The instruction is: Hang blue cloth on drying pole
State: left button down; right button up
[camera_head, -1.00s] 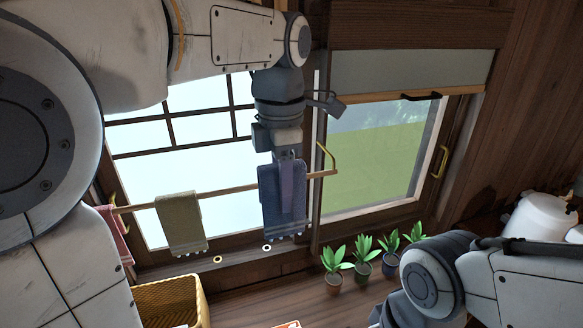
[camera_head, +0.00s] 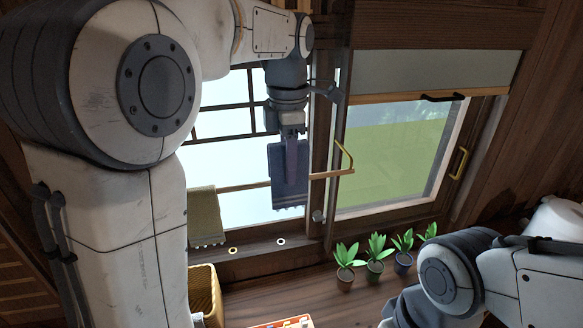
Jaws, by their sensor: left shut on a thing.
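The blue cloth (camera_head: 277,182) hangs down from my left gripper (camera_head: 291,142) in front of the window. My left gripper is shut on its upper part. The cloth overlaps the wooden drying pole (camera_head: 325,174) in the picture, reaching above and below it. I cannot tell whether the cloth touches the pole or hangs in front of it. The pole's right end sits by a yellow bracket (camera_head: 346,156). My right arm shows at lower right, but its gripper is out of view.
An olive cloth (camera_head: 205,215) hangs on the pole to the left, partly behind my left arm. A yellow basket (camera_head: 204,290) and an orange-edged tray (camera_head: 285,323) are below. Several potted plants (camera_head: 376,255) stand under the right window.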

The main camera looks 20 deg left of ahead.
pick_arm(q)
jog(key=shift+w+a, duration=0.4)
jog(key=shift+w, duration=0.25)
jog(key=shift+w+a+f, duration=0.1)
jog(key=shift+f, duration=0.25)
jog(key=shift+f+b, duration=2.55)
jog(key=shift+f, duration=1.05)
jog(key=shift+c, duration=2.2)
grip_release()
jog(key=shift+r, duration=0.1)
